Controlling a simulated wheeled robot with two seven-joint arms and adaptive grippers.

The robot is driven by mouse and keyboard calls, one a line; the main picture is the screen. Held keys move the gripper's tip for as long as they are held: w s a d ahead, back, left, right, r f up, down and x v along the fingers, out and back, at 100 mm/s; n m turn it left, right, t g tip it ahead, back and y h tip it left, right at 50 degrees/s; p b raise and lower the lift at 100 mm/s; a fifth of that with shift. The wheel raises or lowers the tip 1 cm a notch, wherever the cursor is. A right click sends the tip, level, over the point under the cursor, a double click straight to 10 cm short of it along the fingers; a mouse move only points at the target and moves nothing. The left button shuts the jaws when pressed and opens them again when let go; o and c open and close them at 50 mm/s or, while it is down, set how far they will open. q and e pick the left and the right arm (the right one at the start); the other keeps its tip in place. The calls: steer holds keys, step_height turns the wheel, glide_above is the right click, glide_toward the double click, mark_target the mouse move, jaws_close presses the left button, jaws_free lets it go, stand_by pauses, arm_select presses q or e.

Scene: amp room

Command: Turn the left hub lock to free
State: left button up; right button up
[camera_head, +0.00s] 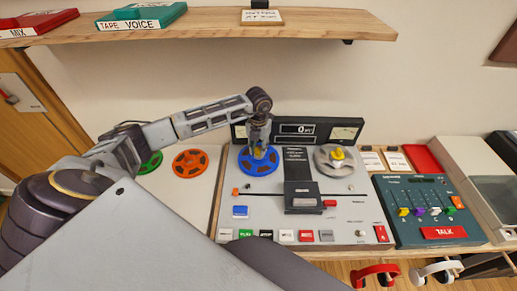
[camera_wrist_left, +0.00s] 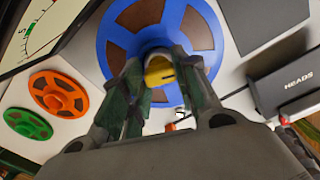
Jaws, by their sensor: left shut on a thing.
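A blue reel (camera_head: 246,165) sits on the left hub of the tape machine (camera_head: 345,220). In the left wrist view the blue reel (camera_wrist_left: 118,45) fills the upper middle, with the yellow left hub lock (camera_wrist_left: 159,70) at its centre. My left gripper (camera_head: 259,151) points down over the hub. Its fingers (camera_wrist_left: 160,78) are shut on the yellow lock, one on each side. The fingers hide part of the lock, and I cannot read its setting. The right hub holds a silver reel (camera_head: 326,165) with a yellow lock (camera_head: 338,154). My right gripper is not in view.
An orange reel (camera_head: 177,164) and a green reel (camera_head: 153,158) lie to the left. The black head block (camera_head: 301,197) stands between the hubs, and the meter panel (camera_head: 297,128) rises behind. A teal mixer (camera_head: 425,229) is at right. A shelf (camera_head: 290,25) hangs above.

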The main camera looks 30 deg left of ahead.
mark_target(259, 149)
arm_select(q)
steer(key=shift+n, duration=2.1)
steer(key=o, duration=1)
steer(key=shift+r, duration=0.2)
steer(key=shift+r, duration=5.85)
